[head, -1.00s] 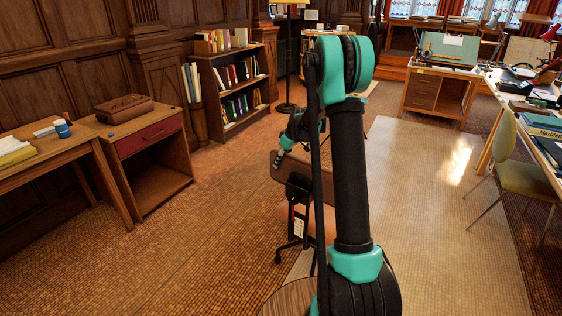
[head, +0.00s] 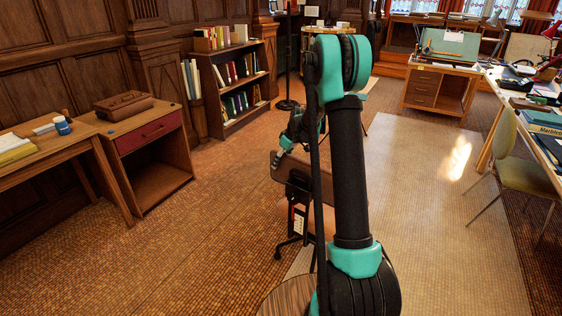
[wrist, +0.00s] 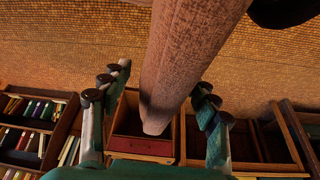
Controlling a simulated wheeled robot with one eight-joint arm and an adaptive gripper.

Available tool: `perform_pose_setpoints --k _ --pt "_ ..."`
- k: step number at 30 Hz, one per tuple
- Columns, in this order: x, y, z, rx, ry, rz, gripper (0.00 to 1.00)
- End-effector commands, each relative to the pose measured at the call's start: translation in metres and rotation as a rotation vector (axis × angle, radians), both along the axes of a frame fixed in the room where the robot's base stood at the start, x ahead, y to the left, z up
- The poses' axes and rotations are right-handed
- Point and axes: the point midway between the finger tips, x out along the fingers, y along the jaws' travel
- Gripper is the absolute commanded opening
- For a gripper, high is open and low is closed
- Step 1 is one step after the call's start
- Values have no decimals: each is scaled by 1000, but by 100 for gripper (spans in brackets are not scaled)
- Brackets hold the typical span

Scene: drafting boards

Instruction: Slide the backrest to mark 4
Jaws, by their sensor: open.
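The brown padded backrest (head: 336,180) belongs to a swivel chair and is partly hidden behind my arm in the head view. Below it is a black bracket with a small white label strip (head: 298,221); its marks are too small to read. In the wrist view the backrest (wrist: 188,50) runs from the top edge down between my fingers. My gripper (wrist: 160,92) is open, with fingers on both sides of the backrest and visible gaps.
A cabinet with a red drawer (head: 150,138) and a bookshelf (head: 236,90) stand to the left. A green chair (head: 525,172) and a cluttered desk are at the right. The tiled floor around the swivel chair is open.

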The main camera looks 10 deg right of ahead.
Motion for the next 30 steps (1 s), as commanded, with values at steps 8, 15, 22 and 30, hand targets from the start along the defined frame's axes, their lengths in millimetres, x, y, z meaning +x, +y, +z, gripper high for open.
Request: perform_pose_setpoints --k 8,15,22,30 --pt "-5 -5 15 0 0 -1 61" --pt "-18 -17 59 0 0 -1 61" --pt "-28 -28 95 0 0 -1 61" --pt "-32 -33 111 0 0 0 61"
